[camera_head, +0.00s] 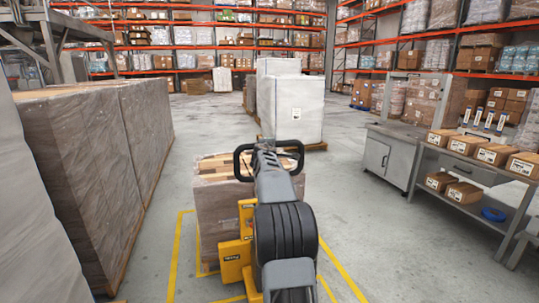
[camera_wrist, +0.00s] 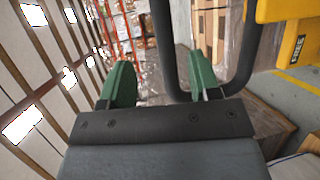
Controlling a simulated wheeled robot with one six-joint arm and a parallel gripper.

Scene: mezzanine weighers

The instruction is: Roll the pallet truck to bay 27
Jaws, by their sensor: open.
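The yellow pallet truck (camera_head: 234,262) stands just ahead of me, partly hidden behind my arm. Its black loop handle (camera_head: 238,163) rises at the far end of my arm, and a wrapped load of boxes (camera_head: 218,212) is beside and beyond it. In the wrist view my gripper (camera_wrist: 160,82) is open, its two green fingers apart. The black handle loop (camera_wrist: 169,50) shows there close to the right finger, with one bar seen between the fingers. I cannot tell if they touch. The yellow body also shows at upper right (camera_wrist: 292,42). No number 27 is readable.
Yellow floor lines (camera_head: 175,258) run around the truck and load. Tall wrapped pallets (camera_head: 85,165) line the left. A white wrapped pallet (camera_head: 298,108) stands ahead. A bench with boxes (camera_head: 455,165) and a grey cabinet (camera_head: 385,158) stand right. Open floor (camera_head: 345,205) lies between.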

